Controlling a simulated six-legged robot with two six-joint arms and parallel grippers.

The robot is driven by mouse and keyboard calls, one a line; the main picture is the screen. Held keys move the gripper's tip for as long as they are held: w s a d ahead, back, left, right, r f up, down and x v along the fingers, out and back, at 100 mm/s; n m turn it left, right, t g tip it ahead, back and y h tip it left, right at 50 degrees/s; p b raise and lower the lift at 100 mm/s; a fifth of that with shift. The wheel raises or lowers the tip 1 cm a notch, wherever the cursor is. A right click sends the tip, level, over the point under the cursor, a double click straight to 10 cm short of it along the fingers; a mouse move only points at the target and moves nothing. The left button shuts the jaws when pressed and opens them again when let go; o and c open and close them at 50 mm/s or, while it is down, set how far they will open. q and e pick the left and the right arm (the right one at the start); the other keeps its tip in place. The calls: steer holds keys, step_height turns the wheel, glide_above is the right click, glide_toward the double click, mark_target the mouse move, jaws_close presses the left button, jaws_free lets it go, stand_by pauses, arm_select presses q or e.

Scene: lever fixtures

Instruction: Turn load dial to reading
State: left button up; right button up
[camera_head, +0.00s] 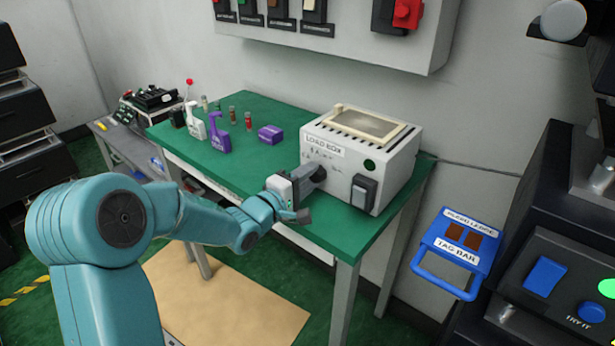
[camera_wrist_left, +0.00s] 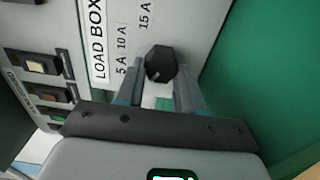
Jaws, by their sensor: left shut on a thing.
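The load box (camera_head: 372,178) is a light grey box with a vented top, standing on the right part of the green table. In the left wrist view its front panel (camera_wrist_left: 187,20) bears the words LOAD BOX and the marks 5 A, 10 A and 15 A. The load dial (camera_wrist_left: 160,63) is a black faceted knob on that panel. I cannot tell the dial's reading.
The green table (camera_head: 262,192) also holds a purple box (camera_head: 270,134), spray bottles (camera_head: 219,134) and small vials. The load box has a large switch (camera_head: 363,192) beside the dial. A breaker panel (camera_head: 432,58) hangs above. A blue tag bar (camera_head: 450,243) is at right.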

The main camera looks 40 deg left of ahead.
stand_by(0.3)
arm_select(q)
steer(key=o, duration=1)
steer(key=shift+o, duration=0.2)
steer(key=s+a, duration=0.1)
steer(key=s, duration=1.5)
steer(key=shift+s, duration=0.15)
steer(key=shift+a, duration=0.1)
